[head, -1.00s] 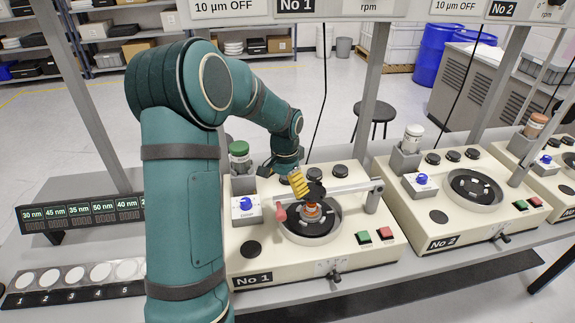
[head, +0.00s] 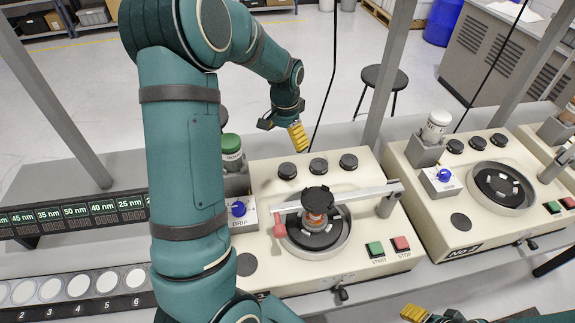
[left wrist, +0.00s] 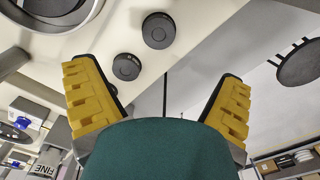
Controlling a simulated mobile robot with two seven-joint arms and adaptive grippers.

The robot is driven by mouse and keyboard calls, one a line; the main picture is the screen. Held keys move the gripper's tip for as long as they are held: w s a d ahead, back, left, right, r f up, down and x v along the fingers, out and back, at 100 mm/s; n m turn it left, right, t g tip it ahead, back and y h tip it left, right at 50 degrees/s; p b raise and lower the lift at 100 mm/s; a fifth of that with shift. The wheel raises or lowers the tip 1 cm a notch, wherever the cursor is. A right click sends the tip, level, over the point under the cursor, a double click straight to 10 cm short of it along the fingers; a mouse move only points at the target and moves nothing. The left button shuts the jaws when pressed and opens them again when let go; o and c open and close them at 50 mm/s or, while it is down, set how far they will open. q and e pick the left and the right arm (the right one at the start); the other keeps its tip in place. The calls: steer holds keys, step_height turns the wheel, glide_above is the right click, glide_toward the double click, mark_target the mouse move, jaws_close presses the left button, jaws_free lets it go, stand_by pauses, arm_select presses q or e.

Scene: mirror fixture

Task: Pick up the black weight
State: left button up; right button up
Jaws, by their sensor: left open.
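On the No 1 machine, a black disc-shaped piece (head: 317,195), which looks like the black weight, sits on a copper-coloured holder (head: 316,217) over the round plate. Three similar black discs stand in a row behind it, such as the middle one (head: 318,166). I cannot tell for sure which is the weight. My left gripper (head: 298,137) is open and empty behind this row, apart from all of it. In the left wrist view its yellow fingers are spread (left wrist: 155,75), with two black discs (left wrist: 158,30) beyond them. My right gripper (head: 415,313) shows only partly at the bottom edge.
A silver arm (head: 350,197) crosses above the plate. A green-capped bottle (head: 231,150) and a drip box (head: 240,214) stand at the left. Grey posts (head: 388,75) rise behind the bench. The No 2 machine (head: 480,235) is at the right.

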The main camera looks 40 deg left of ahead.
mark_target(288, 168)
arm_select(q)
step_height(288, 168, down, 8)
steer(key=shift+f+b, duration=0.1)
steer(key=shift+b, duration=0.2)
steer(key=f, duration=0.5)
steer(key=shift+w+d, duration=0.1)
steer(key=shift+w, duration=0.2)
steer(key=c, duration=1.4)
steer(key=shift+c, duration=0.2)
